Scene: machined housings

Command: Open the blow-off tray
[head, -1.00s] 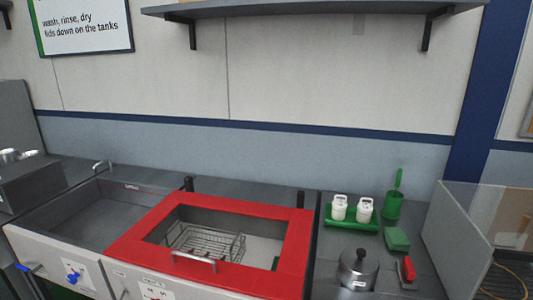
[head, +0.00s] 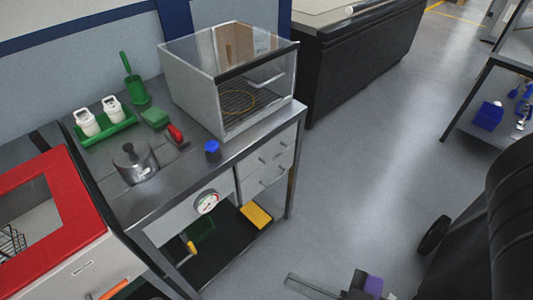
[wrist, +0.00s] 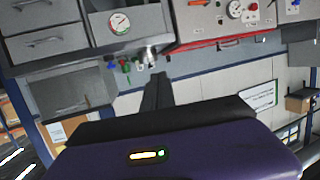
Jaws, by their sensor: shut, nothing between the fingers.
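A grey box with a clear lid (head: 232,75) stands on the right end of the steel bench. Its front shows a mesh floor, a yellow ring and a bar handle (head: 266,79). Two drawers (head: 266,160) with bar handles sit below it in the bench front, both shut. No label shows which is the blow-off tray. My gripper (head: 292,281) is low over the floor, in front of the bench and apart from it. In the wrist view, the picture is upside down and my gripper (wrist: 158,80) is shut and empty; the drawers (wrist: 42,44) show at upper left.
Open floor (head: 350,170) lies right of the bench.

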